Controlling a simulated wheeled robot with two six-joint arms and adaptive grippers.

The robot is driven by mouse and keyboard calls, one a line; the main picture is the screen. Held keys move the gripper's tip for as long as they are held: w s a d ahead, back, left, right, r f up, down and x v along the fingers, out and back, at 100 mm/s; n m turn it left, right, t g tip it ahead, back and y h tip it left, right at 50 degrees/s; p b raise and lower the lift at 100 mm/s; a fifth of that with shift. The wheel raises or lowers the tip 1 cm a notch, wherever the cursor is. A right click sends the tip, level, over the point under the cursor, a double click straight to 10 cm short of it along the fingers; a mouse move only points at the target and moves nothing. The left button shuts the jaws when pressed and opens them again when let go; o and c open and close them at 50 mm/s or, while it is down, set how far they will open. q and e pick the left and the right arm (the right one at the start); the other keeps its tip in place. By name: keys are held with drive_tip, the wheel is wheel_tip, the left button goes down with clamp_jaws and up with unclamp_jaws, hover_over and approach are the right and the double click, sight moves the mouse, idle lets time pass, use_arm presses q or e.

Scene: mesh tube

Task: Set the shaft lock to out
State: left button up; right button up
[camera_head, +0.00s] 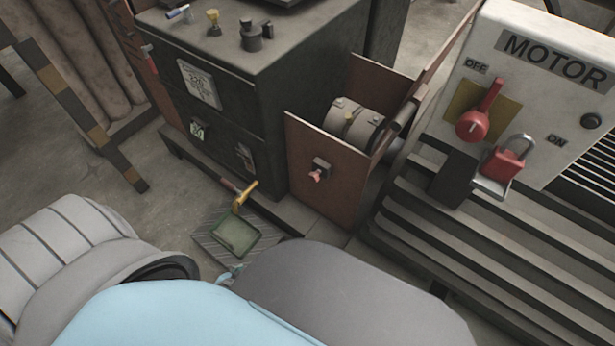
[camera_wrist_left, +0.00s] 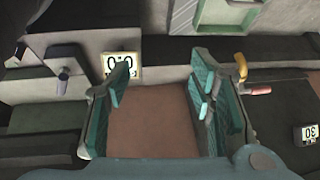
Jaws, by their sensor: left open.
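No part is legibly marked as the shaft lock. A small square fitting with a pinkish knob (camera_head: 316,174) sits on the brown panel (camera_head: 300,200), in front of the grey drum (camera_head: 353,124). A dark lever (camera_head: 245,157) is on the front of the dark cabinet (camera_head: 230,110). In the left wrist view my left gripper (camera_wrist_left: 162,88) is open, its teal fingers apart with nothing between them. A brown surface lies behind the gap. A dark lever (camera_wrist_left: 65,72) and a pale plate (camera_wrist_left: 122,66) are left of it. In the head view my arm hides most of this gripper (camera_head: 230,273).
The motor box (camera_head: 545,85), with red switch (camera_head: 475,122) and red padlock (camera_head: 503,165), stands above slatted metal at right.

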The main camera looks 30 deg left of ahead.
use_arm(q)
drive_tip(key=w+a+f+t+b, duration=0.15)
drive_tip(key=w+t+b, duration=0.3)
drive_tip(key=w, duration=0.45)
use_arm(e)
drive_tip(key=w+f+t+b, duration=0.1)
drive_tip(key=w+f+b, duration=0.65)
drive_tip(key=f, duration=0.55)
use_arm(q)
drive_tip(key=m+t+h+b, duration=0.4)
drive_tip(key=t, duration=0.4)
approach(312, 179)
drive_tip(key=shift+g, duration=0.25)
drive_tip(key=w, duration=0.3)
drive_tip(key=w+d+b, duration=0.1)
drive_tip(key=w, duration=0.2)
drive_tip(key=w+b, duration=0.1)
drive_tip(key=w, duration=0.2)
drive_tip(key=shift+w+d+r, duration=0.2)
drive_tip(key=shift+w+d, duration=0.05)
drive_tip(key=shift+w, duration=0.55)
use_arm(e)
drive_tip(key=shift+t, duration=0.3)
drive_tip(key=w, duration=0.1)
drive_tip(key=w+a+r, duration=0.1)
drive_tip(key=w, duration=0.1)
drive_tip(key=w+r, duration=0.1)
drive_tip(key=shift+w+a+r, duration=0.2)
drive_tip(key=shift+w+a, duration=0.1)
